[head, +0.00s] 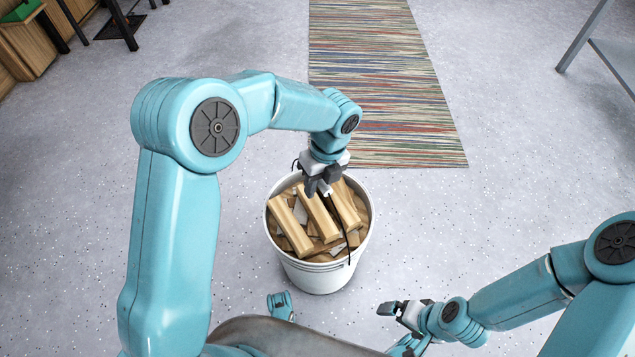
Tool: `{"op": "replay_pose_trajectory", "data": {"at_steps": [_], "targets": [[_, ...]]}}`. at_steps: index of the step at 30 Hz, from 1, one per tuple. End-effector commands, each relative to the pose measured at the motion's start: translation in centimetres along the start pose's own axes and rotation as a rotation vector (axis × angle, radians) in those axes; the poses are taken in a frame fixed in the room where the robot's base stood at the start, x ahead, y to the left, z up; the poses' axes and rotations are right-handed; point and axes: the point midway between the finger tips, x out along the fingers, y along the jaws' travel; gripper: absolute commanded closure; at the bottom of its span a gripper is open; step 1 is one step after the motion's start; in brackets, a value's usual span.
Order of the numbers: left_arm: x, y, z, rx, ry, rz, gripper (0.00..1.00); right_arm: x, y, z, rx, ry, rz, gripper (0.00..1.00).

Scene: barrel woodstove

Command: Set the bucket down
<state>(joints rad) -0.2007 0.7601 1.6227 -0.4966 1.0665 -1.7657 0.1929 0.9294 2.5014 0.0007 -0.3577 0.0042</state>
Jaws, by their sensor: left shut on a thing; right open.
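A white bucket (318,276) is in the lower middle of the head view, upright, filled with split wood pieces (318,218). I cannot tell from this view whether its base touches the floor. My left gripper (322,190) is above the bucket and shut on its thin dark handle (349,240), which runs down to the rim. The gripper hides part of the handle and the bucket's far rim. My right gripper (388,308) is open and empty, low to the right of the bucket and apart from it.
A striped rug (385,85) lies on the speckled grey floor (520,170) beyond the bucket. A grey metal frame (582,38) stands at the top right. Wooden furniture (30,42) and dark legs (122,25) are at the top left.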

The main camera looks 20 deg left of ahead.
Motion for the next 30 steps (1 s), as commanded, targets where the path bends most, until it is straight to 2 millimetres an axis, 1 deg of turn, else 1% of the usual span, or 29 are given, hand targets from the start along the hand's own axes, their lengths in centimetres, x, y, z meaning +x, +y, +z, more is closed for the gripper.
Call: {"op": "replay_pose_trajectory", "data": {"at_steps": [1, 8, 30], "targets": [[-0.44, 0.02, 0.17, -0.002, -0.004, -0.005, 1.00, -0.21, -0.08, 0.01, 0.000, 0.000, 0.000, 0.00], [-0.39, 0.42, 0.47, -0.002, -0.003, -0.004, 1.00, -0.68, -0.25, 0.01, 0.000, 0.000, 0.000, 0.00], [0.18, 0.32, 0.49, -0.002, -0.004, -0.005, 1.00, -0.46, -0.17, 0.01, 0.000, 0.000, 0.000, 0.00]]}}
